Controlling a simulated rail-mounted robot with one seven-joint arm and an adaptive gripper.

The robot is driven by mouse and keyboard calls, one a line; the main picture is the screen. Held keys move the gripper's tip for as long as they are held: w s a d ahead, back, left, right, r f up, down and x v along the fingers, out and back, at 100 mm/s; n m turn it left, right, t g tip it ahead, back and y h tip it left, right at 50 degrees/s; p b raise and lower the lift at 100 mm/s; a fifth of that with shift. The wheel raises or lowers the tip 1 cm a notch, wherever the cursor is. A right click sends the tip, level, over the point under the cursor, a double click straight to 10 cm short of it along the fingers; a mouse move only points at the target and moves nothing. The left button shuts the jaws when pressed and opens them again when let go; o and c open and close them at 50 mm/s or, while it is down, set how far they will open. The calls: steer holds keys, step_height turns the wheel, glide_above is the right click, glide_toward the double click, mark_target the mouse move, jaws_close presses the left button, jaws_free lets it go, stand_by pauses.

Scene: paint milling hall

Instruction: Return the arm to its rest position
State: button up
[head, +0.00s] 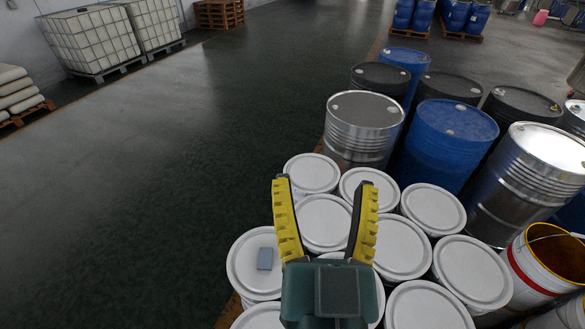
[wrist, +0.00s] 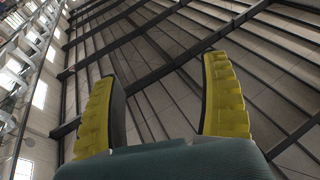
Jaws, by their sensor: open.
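My gripper (head: 324,205) shows in the head view at the lower middle, with two yellow ribbed fingers spread apart and nothing between them. It appears in front of white-lidded buckets (head: 323,222); its height above them is hard to tell. In the wrist view my gripper (wrist: 160,105) is also open and empty, and the camera faces up to the roof beams (wrist: 170,65).
A small grey-blue block (head: 265,258) lies on a bucket lid left of my gripper. Steel drums (head: 362,125) and blue drums (head: 446,140) stand behind and to the right. An open bucket (head: 550,255) is at the right. The floor (head: 150,190) at the left is clear.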

steer(key=s+d+r+t, duration=0.1)
steer(key=s+d+r, duration=0.1)
steer(key=d+r, duration=0.2)
steer(key=shift+s+d+r+n+h, duration=0.2)
steer(key=shift+s+d+n+h, duration=0.1)
steer(key=shift+d+n+h, duration=0.1)
step_height(320, 180, up, 6)
steer(key=p, duration=0.6)
steer(key=shift+r, duration=0.2)
